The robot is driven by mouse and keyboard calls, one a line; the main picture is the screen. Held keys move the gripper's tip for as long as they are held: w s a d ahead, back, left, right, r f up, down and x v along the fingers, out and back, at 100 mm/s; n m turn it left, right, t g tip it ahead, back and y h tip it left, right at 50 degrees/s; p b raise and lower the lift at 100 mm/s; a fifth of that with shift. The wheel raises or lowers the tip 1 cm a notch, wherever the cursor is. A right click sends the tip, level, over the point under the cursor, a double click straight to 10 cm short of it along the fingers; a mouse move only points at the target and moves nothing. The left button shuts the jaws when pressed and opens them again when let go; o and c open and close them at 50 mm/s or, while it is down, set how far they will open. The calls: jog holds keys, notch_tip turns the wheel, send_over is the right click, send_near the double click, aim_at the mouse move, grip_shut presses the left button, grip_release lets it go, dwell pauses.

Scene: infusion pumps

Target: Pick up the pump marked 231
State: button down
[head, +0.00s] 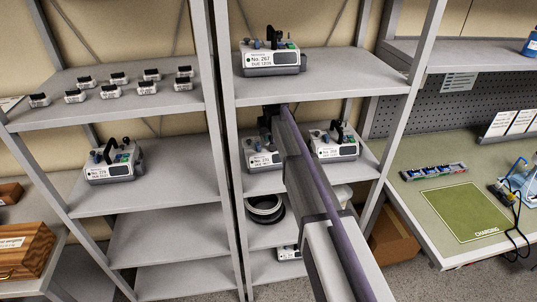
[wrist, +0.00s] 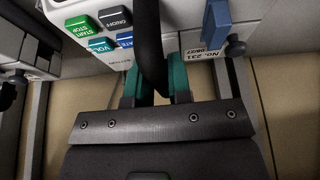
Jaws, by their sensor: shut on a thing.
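The pump marked 231 (wrist: 160,18) fills the top of the wrist view. It is a white unit with green, dark and blue buttons, a blue clip and a label reading No. 231. My gripper (wrist: 157,84) is shut on its black handle, with a teal finger on each side. In the head view a white pump (head: 262,159) under the end of my arm, on the middle shelf, appears to be the same one. My arm covers its right part, its label is hard to read, and my fingertips are hidden there. I cannot tell whether it touches the shelf.
Another pump (head: 335,150) stands close by on the right of that shelf. Pump 267 (head: 270,62) is on the shelf above. Another pump (head: 112,172) sits on the left rack. A green charging mat (head: 464,212) lies bare on the right bench beside cables.

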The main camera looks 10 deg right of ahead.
jog(key=shift+r, duration=0.1)
dwell(0.5)
jog(key=shift+r+p, duration=0.75)
jog(key=shift+p, duration=0.1)
jog(key=s+d, duration=0.1)
jog(key=s, duration=3.1)
jog(key=shift+d, duration=0.25)
jog(key=shift+w+f, duration=0.1)
